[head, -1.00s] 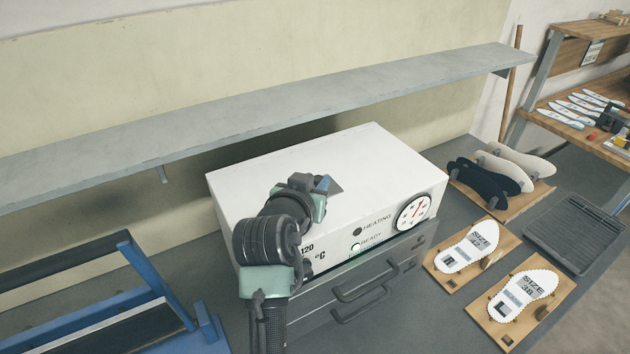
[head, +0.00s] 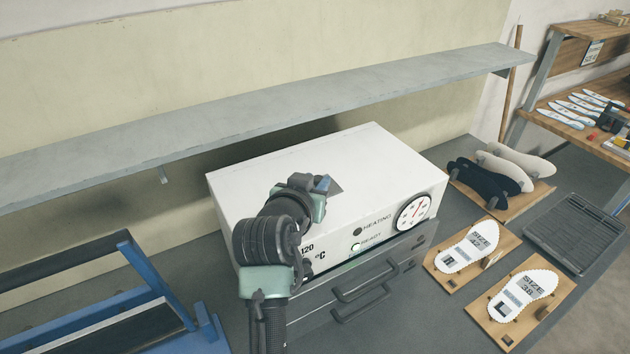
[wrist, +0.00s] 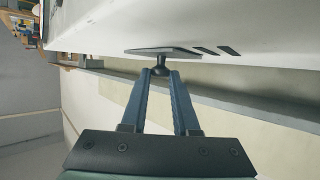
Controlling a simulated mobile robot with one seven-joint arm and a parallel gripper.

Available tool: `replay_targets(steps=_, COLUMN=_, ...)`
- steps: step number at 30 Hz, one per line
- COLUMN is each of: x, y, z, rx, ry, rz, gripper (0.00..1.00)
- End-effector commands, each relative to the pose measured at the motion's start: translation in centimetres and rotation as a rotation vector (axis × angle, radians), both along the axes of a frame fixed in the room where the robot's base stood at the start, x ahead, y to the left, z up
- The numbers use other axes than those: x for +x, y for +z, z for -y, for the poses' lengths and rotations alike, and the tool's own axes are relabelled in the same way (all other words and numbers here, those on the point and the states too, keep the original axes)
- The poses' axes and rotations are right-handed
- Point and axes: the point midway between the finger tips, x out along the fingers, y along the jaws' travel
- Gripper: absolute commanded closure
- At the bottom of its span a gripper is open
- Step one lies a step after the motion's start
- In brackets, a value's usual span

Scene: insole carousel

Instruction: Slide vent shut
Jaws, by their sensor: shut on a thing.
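The white oven (head: 375,160) stands on the bench, and its vent is in its white casing. In the wrist view, the vent's flat dark slide plate (wrist: 165,50) lies against the white surface. My gripper (wrist: 161,76) is shut on the small dark knob (wrist: 160,65) of the plate. In the head view my gripper (head: 323,185) is over the oven's top, and my arm hides the knob and slots.
A grey shelf (head: 270,105) runs behind and above the oven. Drawers with dark handles (head: 362,291) are below it. Size-marked insole boards (head: 473,250) and a dark tray (head: 575,232) lie to the right. A blue frame (head: 150,285) stands at the left.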

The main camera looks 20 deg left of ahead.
Motion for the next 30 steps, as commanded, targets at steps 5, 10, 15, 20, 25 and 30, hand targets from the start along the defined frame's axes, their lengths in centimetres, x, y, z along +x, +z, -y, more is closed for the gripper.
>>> replay_targets(steps=5, x=-2.1, y=-0.1, z=-1.8, rx=-0.002, ry=0.005, rz=-0.002, gripper=1.00)
replay_targets(steps=10, x=-4.5, y=-0.1, z=-3.6, rx=-0.002, ry=0.004, rz=-0.001, gripper=1.00)
replay_targets(steps=15, x=-5.1, y=0.0, z=-4.0, rx=0.000, ry=0.001, rz=-0.001, gripper=1.00)
replay_targets(steps=20, x=-5.1, y=-0.1, z=-4.1, rx=0.001, ry=0.003, rz=-0.003, gripper=1.00)
replay_targets(steps=25, x=-5.1, y=-0.1, z=-4.1, rx=0.001, ry=0.003, rz=-0.003, gripper=0.48)
replay_targets(steps=30, x=-5.0, y=0.0, z=-4.0, rx=0.000, ry=0.001, rz=-0.001, gripper=0.41)
